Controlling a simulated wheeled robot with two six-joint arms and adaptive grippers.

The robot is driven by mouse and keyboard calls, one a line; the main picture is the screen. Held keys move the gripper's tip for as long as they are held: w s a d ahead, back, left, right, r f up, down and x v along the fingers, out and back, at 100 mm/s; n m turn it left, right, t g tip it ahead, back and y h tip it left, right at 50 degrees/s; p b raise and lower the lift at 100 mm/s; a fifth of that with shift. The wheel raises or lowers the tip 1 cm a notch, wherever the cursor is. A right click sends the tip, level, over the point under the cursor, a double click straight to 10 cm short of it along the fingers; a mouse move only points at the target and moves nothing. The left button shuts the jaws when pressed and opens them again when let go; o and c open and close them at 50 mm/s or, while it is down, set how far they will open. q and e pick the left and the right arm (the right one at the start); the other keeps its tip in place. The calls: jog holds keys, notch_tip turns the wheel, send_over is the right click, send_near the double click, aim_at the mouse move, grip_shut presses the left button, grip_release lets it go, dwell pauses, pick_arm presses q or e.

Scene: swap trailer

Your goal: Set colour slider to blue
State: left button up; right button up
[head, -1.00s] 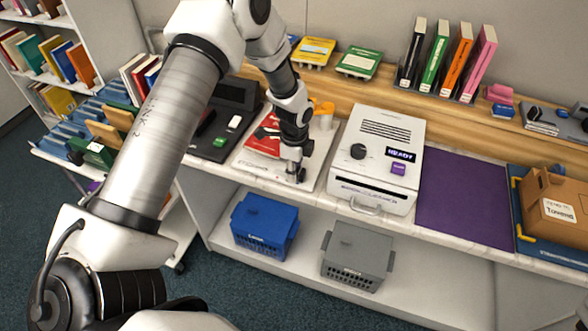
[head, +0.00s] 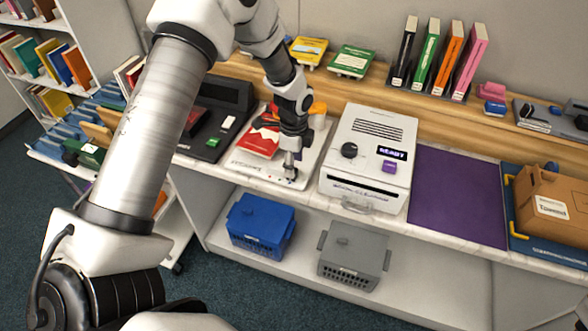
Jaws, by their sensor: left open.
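A white board (head: 240,166) with a red sheet or booklet (head: 258,143) lies on the counter. Small marks show along its front edge, but I cannot make out a colour slider or its setting. My left gripper (head: 290,173) points down over the front right part of this board. Its fingertips are at or just above the surface; I cannot tell whether they touch anything. It is open, though its fingers look close together at this size. An orange thing (head: 319,108) shows partly behind the gripper. My right gripper is not in view.
A white machine (head: 370,150) with a black knob stands right of the board, and a black device (head: 213,118) left of it. A purple mat (head: 457,198) is bare. Blue (head: 260,226) and grey (head: 354,256) crates sit on the shelf below. Books (head: 425,58) stand behind.

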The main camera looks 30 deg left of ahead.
pick_arm(q)
notch_tip(320, 180, up, 8)
jog(key=shift+d+r, duration=0.15)
jog(key=shift+r, duration=0.05)
dwell(0.3)
